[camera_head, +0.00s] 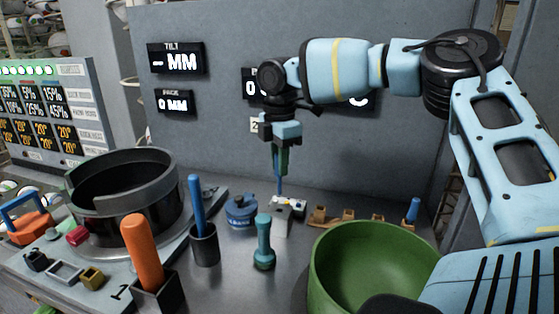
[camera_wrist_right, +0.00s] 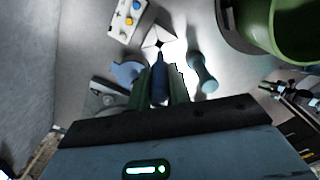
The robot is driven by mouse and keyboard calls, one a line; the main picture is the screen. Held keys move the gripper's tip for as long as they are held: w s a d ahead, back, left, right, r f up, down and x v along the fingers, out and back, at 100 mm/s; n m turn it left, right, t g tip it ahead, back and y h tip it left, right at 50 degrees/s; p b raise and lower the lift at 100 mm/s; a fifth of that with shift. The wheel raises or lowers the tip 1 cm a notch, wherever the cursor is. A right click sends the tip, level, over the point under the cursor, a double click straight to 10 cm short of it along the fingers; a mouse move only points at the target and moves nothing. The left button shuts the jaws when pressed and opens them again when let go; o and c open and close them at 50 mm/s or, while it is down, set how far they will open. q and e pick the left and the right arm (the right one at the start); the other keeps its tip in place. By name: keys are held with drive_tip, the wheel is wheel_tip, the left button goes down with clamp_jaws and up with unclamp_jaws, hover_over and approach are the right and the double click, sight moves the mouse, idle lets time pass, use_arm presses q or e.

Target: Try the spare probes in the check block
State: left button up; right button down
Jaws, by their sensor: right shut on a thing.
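My right gripper (camera_head: 281,168) points straight down above the bench and is shut on a slim blue probe (camera_head: 280,186). In the right wrist view the probe (camera_wrist_right: 160,72) sits between the dark green fingers, its tip toward a small pale block (camera_wrist_right: 158,38). This block, likely the check block, shows in the head view as a small grey block (camera_head: 281,222) below the probe. I cannot tell whether the tip touches it. Another blue-topped piece (camera_head: 413,210) stands at the right end of a row of tan holders (camera_head: 347,215). My left gripper is not in view.
A green bowl (camera_head: 330,265) stands front right. A teal dumbbell-shaped piece (camera_head: 264,243), a blue round pot (camera_head: 241,211) and a dark cup (camera_head: 205,246) with a blue rod stand nearby. A large dark ring (camera_head: 165,215) and orange handle (camera_head: 141,245) are at left. A grey panel rises behind.

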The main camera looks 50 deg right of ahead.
sight(280, 193)
drive_tip(key=shift+r, duration=0.1)
drive_tip(key=shift+f+b, duration=0.55)
drive_tip(key=shift+f, duration=1.3)
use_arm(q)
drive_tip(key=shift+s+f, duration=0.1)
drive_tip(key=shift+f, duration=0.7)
use_arm(e)
drive_tip(key=shift+f, duration=0.15)
use_arm(q)
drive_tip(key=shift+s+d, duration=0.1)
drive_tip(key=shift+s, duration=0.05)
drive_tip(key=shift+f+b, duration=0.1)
drive_tip(key=shift+b, duration=0.2)
use_arm(e)
drive_tip(key=shift+f, duration=0.15)
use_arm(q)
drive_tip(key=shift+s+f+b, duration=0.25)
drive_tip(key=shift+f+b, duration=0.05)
use_arm(e)
drive_tip(key=shift+f, duration=0.65)
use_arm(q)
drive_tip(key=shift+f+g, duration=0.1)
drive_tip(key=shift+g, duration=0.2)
use_arm(e)
drive_tip(key=shift+f, duration=0.15)
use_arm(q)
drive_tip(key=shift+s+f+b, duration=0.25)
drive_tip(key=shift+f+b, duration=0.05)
use_arm(e)
drive_tip(key=shift+f, duration=0.65)
